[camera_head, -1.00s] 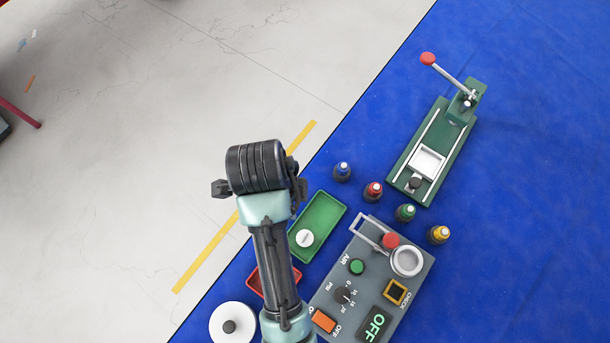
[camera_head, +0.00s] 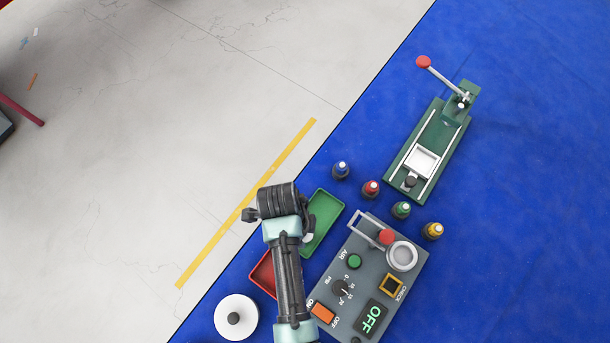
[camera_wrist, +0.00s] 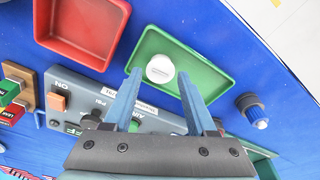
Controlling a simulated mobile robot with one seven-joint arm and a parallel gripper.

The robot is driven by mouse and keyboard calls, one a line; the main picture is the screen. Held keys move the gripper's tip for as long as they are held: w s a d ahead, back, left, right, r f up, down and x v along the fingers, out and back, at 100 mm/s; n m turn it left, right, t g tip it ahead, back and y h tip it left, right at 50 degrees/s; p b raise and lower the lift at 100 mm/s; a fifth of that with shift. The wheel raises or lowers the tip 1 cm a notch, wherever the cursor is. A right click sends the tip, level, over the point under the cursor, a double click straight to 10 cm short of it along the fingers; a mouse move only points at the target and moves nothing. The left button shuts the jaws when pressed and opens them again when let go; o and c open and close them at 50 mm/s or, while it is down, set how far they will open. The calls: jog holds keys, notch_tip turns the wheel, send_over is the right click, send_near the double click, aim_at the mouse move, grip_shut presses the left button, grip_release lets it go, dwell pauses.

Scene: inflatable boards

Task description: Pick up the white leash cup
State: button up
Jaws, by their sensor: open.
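The white leash cup (camera_wrist: 160,69) is a small round white piece lying in the green tray (camera_wrist: 218,80). In the wrist view it sits near the tray's left end, just beyond and between my fingertips. My gripper (camera_wrist: 160,82) is open, its two blue fingers apart with nothing between them that I can tell is held. In the head view the cup (camera_head: 308,238) is mostly hidden behind my arm, with only a pale edge showing in the green tray (camera_head: 328,215). The fingertips are hidden there.
An empty red tray (camera_head: 262,272) lies beside the green one. The grey control box (camera_head: 345,275) with a raised handle stands close on the right. Several small bottles (camera_head: 371,188), a green press (camera_head: 430,155) and a white disc (camera_head: 236,317) stand around.

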aim_at(305, 235)
jog(key=shift+d+f, duration=0.2)
jog(key=shift+f, duration=1.05)
grip_shut()
jog(key=shift+r, duration=0.1)
